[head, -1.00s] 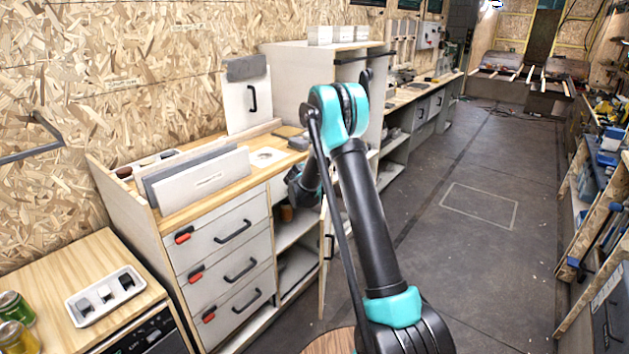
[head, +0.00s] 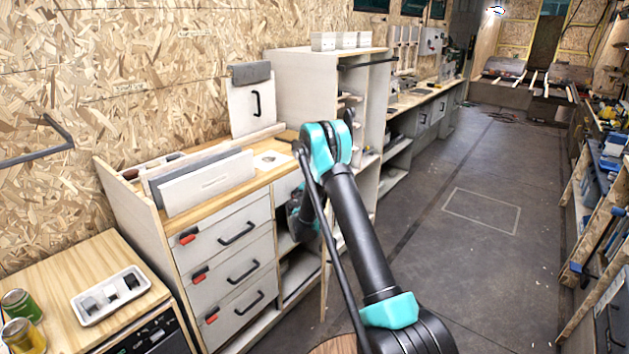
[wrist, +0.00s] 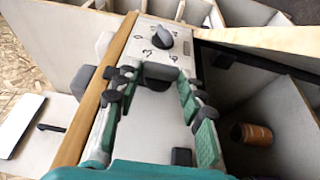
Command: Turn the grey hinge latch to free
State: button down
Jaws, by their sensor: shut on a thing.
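In the wrist view, my gripper (wrist: 158,82) has its green-and-black fingers on both sides of a dark grey latch (wrist: 161,71) on a pale panel. The fingers are closed on this latch, and its lower parts are partly hidden between them. A second grey knob (wrist: 163,38), with dark symbols around it, sits just beyond on the same panel. In the head view, my dark wrist (head: 303,213) is low beside the drawer cabinet, and the fingers and the latch are hidden there.
The drawer cabinet (head: 232,232) stands left of my arm, with upright boards (head: 208,183) on its top. A cylindrical brown can (wrist: 252,134) sits in a compartment at the right of the wrist view. The floor (head: 430,250) to the right is clear.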

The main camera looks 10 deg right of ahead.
jog(key=c, duration=0.9)
grip_release()
jog(key=v, duration=1.2)
jog(key=shift+d, duration=0.1)
